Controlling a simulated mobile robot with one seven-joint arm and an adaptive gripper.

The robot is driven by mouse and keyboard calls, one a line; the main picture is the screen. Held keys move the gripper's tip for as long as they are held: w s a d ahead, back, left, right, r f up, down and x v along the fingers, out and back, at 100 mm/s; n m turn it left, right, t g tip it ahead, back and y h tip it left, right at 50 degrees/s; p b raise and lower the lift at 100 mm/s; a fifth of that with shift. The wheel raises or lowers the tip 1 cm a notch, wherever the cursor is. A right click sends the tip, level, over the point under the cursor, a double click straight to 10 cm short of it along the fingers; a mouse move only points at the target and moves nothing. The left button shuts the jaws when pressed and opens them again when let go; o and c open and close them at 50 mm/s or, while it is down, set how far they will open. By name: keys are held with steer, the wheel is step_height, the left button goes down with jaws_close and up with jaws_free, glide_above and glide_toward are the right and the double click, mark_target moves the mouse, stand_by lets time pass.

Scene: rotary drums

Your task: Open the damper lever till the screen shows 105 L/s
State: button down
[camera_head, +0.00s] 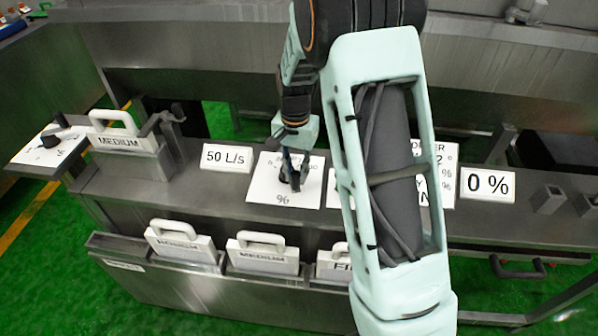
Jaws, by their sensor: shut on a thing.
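A small white screen (226,158) reads 50 L/s on the grey bench. To its right is a white dial plate (264,195) with a scale and a % mark. A dark lever (294,184) stands on this plate, mostly hidden by my gripper; I take it as the damper lever, though the plate's title is not readable. My gripper (292,172) points down over the plate and is shut on the lever. The lever's exact angle on the scale cannot be read.
Another screen (488,184) reads 0 % at right. My arm hides much of a text panel (447,180). White handled blocks stand in front, including one marked MEDIUM (262,255); another MEDIUM block (125,135) is at left, near a second dial plate (38,155).

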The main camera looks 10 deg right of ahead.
steer(key=c, duration=1.7)
jaws_free()
steer(key=shift+c, duration=0.2)
steer(key=shift+r, duration=0.1)
step_height(320, 180, up, 12)
